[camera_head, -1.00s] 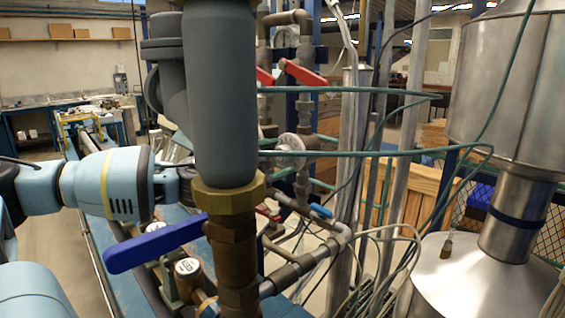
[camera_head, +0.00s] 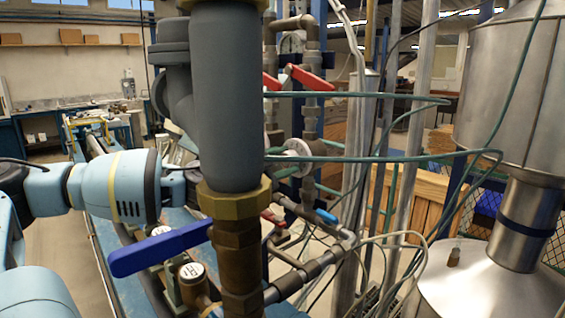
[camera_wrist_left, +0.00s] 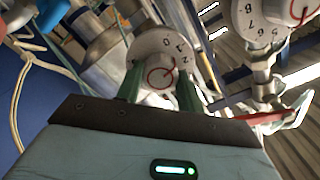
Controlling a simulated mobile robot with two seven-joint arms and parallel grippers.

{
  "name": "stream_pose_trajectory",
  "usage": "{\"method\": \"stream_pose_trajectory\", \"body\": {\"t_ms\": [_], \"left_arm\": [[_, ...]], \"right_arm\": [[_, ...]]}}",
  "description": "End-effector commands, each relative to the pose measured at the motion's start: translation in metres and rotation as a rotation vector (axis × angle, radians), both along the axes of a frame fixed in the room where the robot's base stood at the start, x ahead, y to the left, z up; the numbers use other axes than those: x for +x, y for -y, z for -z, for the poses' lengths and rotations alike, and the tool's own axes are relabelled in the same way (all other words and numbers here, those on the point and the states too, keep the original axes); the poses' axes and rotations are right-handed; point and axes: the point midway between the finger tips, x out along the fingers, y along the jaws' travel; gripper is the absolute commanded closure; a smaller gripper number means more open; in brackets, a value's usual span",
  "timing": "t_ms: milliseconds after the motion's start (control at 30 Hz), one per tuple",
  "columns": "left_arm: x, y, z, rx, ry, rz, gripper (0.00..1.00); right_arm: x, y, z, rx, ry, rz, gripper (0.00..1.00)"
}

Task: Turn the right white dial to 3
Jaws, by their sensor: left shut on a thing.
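A white dial (camera_wrist_left: 152,50) with black numerals, seemingly 0, 1 and 2 along its rim, is in the left wrist view. Its central knob (camera_wrist_left: 161,75) carries a red line mark. My left gripper (camera_wrist_left: 160,93) has its two green fingers on either side of this knob and is shut on it. A second white dial (camera_wrist_left: 272,22), with numerals around 5 to 8 and a red mark, is at the upper right, apart from the gripper. In the head view my left arm comes in from the left, and its gripper is hidden behind the thick grey pipe. My right gripper is not in view.
The grey pipe (camera_head: 225,100) with a brass collar (camera_head: 234,203) stands close in front. A blue lever (camera_head: 158,250) sticks out left below my arm. Red-handled valves (camera_head: 312,78), green cables and a steel vessel (camera_head: 512,90) crowd the right side.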

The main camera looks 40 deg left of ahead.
Motion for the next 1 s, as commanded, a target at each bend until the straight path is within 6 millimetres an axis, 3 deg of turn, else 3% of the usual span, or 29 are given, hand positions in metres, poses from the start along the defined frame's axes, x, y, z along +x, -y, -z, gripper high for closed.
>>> {"method": "stream_pose_trajectory", "body": {"t_ms": [267,1000], "left_arm": [[0.0002,-0.0003,0.0007,0.142,0.012,-0.001,0.85],[0.0003,-0.0006,0.0012,0.781,0.065,-0.002,0.85]], "right_arm": [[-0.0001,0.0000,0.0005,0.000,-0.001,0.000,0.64],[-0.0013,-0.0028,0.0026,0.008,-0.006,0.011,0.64]]}}
